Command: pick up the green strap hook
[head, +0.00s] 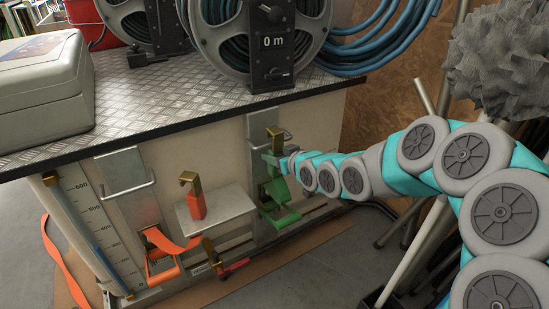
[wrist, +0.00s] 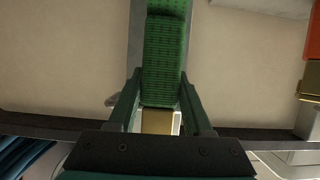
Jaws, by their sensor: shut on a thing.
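The green strap hook, with a brass hook end (head: 275,133) and a green body, is upright in front of a grey metal plate on the pale cabinet front. My gripper (head: 280,157) reaches in from the right and is shut on it. In the wrist view the green webbing (wrist: 163,65) runs between my two fingers (wrist: 160,105), and the brass end (wrist: 157,121) shows below it. Below in the head view, a green strap and buckle (head: 279,198) hang at the plate's lower part. My fingers partly hide the hook's body.
An orange hook (head: 193,200) with a brass end stands on a small grey shelf (head: 225,208) to the left. An orange strap (head: 160,240) hangs further left. The metal-topped bench (head: 160,100) with hose reels (head: 255,35) is above. Grey poles (head: 408,255) stand at the right.

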